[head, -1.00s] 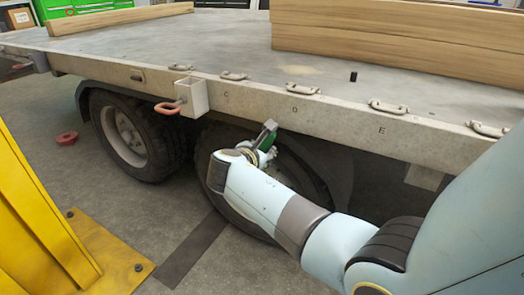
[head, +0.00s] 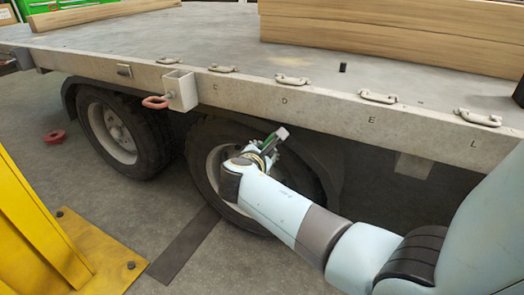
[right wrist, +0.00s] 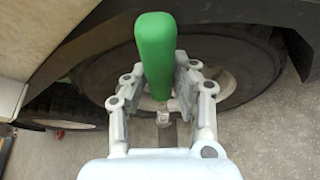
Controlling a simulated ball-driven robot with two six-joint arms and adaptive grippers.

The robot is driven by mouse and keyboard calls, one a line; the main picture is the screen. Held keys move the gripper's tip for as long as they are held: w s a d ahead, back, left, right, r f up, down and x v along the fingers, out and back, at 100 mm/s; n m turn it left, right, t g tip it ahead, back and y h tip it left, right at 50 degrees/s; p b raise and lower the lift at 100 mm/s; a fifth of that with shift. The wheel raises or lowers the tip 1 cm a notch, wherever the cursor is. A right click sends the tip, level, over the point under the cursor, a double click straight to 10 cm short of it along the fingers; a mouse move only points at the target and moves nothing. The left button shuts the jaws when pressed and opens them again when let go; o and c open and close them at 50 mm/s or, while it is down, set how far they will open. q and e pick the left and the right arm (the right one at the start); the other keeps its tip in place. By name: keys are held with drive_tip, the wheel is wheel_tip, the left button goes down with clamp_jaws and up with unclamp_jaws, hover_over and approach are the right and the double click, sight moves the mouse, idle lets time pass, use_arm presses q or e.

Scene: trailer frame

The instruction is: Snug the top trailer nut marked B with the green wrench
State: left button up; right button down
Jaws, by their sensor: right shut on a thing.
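My right gripper (head: 262,154) is shut on the green wrench (head: 270,148), in front of the trailer's nearer wheel and below the deck edge. In the head view the wrench tilts up to the right, with a grey end at its top. In the right wrist view the thick green handle (right wrist: 155,55) stands up between the fingers of the right gripper (right wrist: 162,85). A small metal piece shows below the handle; I cannot tell what it is. I cannot make out a nut marked B in either view. My left gripper is not in view.
The trailer's side rail (head: 330,107) carries letters and metal loops. Timber beams (head: 390,38) lie on the deck. A yellow stand (head: 35,225) is at the left. The floor between is mostly clear.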

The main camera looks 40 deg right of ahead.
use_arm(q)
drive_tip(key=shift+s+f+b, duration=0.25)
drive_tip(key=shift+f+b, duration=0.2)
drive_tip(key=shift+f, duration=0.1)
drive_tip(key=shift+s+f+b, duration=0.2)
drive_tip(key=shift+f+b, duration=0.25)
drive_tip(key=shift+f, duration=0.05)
use_arm(e)
drive_tip(key=shift+s+d+f+m+t, duration=0.2)
drive_tip(key=shift+s+d+f+m, duration=0.1)
drive_tip(key=shift+s+f, duration=0.25)
drive_tip(key=shift+s+d+f+m+t, duration=0.2)
drive_tip(key=shift+s+f+m, duration=0.15)
drive_tip(key=shift+s, duration=0.25)
drive_tip(key=shift+f, duration=0.1)
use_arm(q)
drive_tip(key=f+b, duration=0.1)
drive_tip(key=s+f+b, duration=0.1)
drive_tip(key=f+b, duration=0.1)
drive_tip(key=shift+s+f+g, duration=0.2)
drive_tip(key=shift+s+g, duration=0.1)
use_arm(e)
drive_tip(key=shift+s+d+f+m+t, duration=0.25)
drive_tip(key=shift+s+f+m, duration=0.05)
drive_tip(key=shift+s+f, duration=0.25)
drive_tip(key=shift+s+d+f+m+t, duration=0.2)
drive_tip(key=shift+s+f+m+t, duration=0.05)
drive_tip(key=shift+s+f, duration=0.3)
